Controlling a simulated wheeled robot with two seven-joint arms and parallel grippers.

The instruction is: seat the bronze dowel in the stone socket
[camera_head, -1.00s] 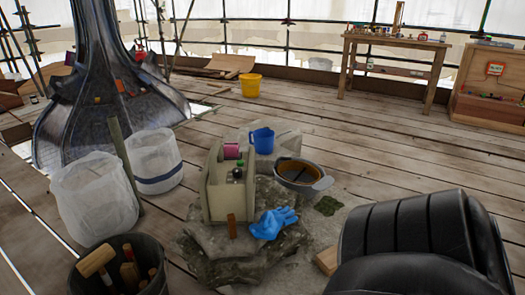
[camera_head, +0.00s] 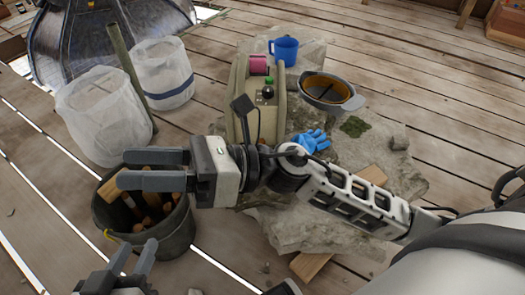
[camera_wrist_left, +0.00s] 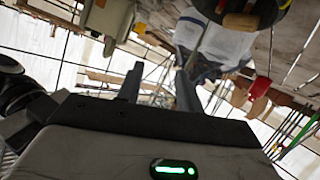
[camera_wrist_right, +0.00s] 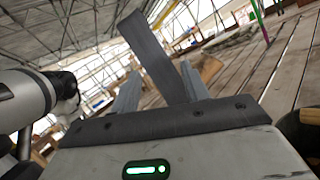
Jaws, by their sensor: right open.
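I cannot make out a bronze dowel for certain, nor a socket hole. Rough grey stone (camera_head: 310,232) lies on the planks, partly behind my right arm.
A dark bucket (camera_head: 170,240) of wooden-handled tools stands below my right gripper. A beige upright container (camera_head: 238,122), blue jug (camera_head: 286,47), grey bowl (camera_head: 350,104) and blue glove (camera_head: 312,138) are around the stone. White sacks (camera_head: 105,112) stand left.

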